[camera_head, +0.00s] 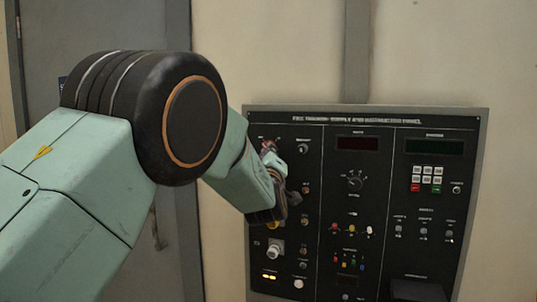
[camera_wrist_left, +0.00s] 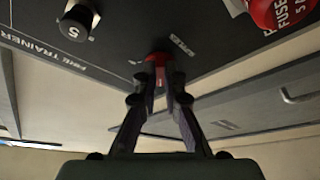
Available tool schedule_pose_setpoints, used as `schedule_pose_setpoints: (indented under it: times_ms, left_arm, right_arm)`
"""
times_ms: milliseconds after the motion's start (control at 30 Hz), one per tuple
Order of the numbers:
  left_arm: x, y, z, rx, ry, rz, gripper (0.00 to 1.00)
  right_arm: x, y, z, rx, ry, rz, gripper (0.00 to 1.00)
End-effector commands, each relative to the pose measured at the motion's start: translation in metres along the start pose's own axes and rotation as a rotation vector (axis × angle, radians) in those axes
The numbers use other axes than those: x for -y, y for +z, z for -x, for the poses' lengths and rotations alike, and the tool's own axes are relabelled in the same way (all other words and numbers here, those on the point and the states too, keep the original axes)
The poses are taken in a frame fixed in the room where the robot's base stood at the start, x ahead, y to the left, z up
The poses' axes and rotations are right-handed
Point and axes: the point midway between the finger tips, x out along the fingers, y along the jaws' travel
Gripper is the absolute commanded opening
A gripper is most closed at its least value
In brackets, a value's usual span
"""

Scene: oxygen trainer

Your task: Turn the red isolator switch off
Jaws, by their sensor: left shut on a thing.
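The red isolator switch (camera_wrist_left: 158,57) shows in the left wrist view on the dark panel, near its edge. Only a small red part of it shows in the head view (camera_head: 268,146), at the panel's upper left. My left gripper (camera_wrist_left: 157,76) is shut on the red switch, with one finger on each side of it. In the head view my left gripper (camera_head: 274,158) reaches the panel's upper left, and my arm hides part of the left column. The switch's exact angle is hard to tell. My right gripper is not in view.
The control panel (camera_head: 380,112) carries a black knob (camera_wrist_left: 78,20) and a red fuse part (camera_wrist_left: 278,10) near the switch. A rotary dial (camera_head: 355,182), a keypad (camera_head: 426,175) and several small switches lie farther right. A grey door (camera_head: 110,25) stands behind my arm.

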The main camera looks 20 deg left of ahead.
Motion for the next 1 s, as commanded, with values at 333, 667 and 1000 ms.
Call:
schedule_pose_setpoints:
  times_ms: [333,667,1000]
  left_arm:
    - [-0.003,-0.004,-0.001,-0.008,0.006,0.002,0.22]
    - [-0.001,-0.001,-0.001,-0.003,0.003,0.0,0.32]
    - [-0.027,-0.025,-0.01,-0.008,0.007,0.002,0.32]
  right_arm:
    - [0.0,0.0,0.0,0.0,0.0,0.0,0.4]
    - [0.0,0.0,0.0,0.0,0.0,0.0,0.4]
    - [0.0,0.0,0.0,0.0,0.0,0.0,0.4]
